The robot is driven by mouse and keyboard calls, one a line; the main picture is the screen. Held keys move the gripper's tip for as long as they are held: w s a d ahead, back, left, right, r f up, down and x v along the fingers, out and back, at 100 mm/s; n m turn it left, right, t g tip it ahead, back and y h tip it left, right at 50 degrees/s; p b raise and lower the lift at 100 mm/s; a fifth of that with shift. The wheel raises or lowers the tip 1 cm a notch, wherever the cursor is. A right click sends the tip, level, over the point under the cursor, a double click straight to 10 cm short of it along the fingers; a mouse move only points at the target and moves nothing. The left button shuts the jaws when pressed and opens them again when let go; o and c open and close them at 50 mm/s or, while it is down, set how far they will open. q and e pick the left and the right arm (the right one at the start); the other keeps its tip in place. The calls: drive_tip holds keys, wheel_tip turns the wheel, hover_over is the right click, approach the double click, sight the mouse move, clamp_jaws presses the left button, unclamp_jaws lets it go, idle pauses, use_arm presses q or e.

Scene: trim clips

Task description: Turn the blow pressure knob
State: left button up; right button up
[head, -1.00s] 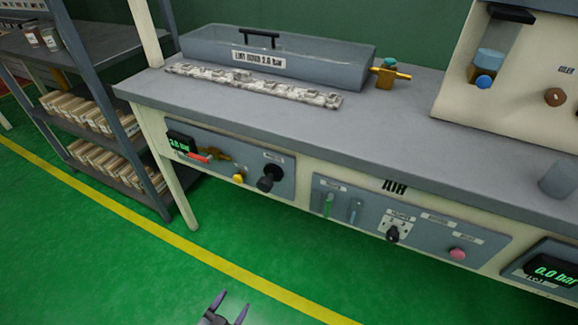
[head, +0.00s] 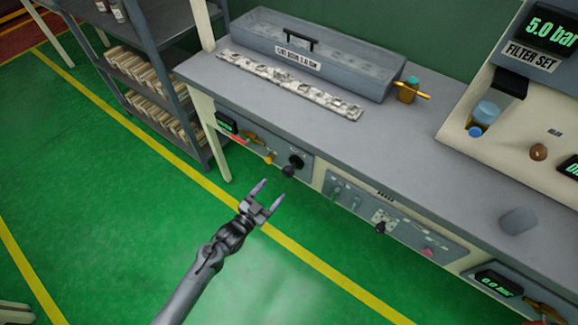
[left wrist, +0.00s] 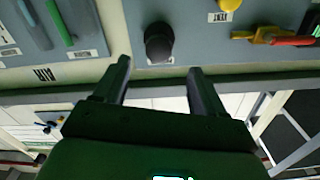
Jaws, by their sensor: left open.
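A black round knob (head: 290,169) sticks out of the left grey panel (head: 306,160) on the bench front. Its label is too small to read, so I cannot confirm that it is the blow pressure knob. In the left wrist view the knob (left wrist: 158,42) lies just beyond and between the fingertips. My left gripper (head: 269,195) is open and empty, in front of and below this panel, apart from the knob. It also shows in the left wrist view (left wrist: 160,72). My right gripper is in neither view.
The left panel also has a yellow button (head: 269,158) and a red-handled valve (head: 236,140). Another panel to the right holds a second black knob (head: 380,227) and a pink button (head: 428,251).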

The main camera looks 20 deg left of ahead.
sight(286, 175)
use_arm(q)
drive_tip(key=b+x, duration=0.2)
drive_tip(key=x, duration=0.6)
drive_tip(key=shift+w+d+b, duration=0.2)
drive_tip(key=shift+w+b, duration=0.1)
drive_tip(key=shift+x, duration=0.9)
drive_tip(key=shift+c, duration=0.2)
drive_tip(key=c, duration=1)
